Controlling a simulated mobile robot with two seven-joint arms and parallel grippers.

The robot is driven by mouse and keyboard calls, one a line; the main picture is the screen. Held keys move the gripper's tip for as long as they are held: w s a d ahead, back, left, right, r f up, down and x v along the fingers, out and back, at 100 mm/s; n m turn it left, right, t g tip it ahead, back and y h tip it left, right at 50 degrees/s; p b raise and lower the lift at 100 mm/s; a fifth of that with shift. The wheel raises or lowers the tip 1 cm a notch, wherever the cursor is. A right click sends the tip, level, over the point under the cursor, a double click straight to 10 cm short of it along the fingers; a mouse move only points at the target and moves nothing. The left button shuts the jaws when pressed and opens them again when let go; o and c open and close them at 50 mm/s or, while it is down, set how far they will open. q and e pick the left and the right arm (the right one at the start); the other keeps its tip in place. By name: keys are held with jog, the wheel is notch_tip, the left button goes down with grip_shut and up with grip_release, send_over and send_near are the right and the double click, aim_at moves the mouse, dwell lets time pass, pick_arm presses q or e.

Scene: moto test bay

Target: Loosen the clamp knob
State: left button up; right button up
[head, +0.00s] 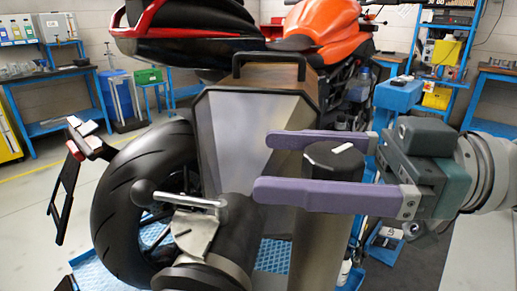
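The clamp knob (334,161) is black and round, with a white mark on its top. It sits on top of a grey post (319,240) right of the middle of the head view. My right gripper (262,164) comes in from the right with two purple fingers. One finger passes behind the knob and the other in front, so the knob lies between them. The fingertips reach past the knob to the left. The near finger hides the knob's lower part, and I cannot tell whether both fingers press on it. My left gripper is not in view.
A metal lever with a dark ball end (144,191) stands at the lower left. A grey case with a black handle (250,128) stands behind the fingers. A motorcycle's rear tyre (112,204) is at left, its orange tank (322,22) behind. Blue benches and shelves line the back.

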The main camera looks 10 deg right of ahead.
jog(key=shift+d, duration=0.3)
jog(key=b+v, duration=0.2)
jog(key=v, duration=0.7)
jog(key=shift+s+d, duration=0.1)
jog(key=shift+d, duration=0.05)
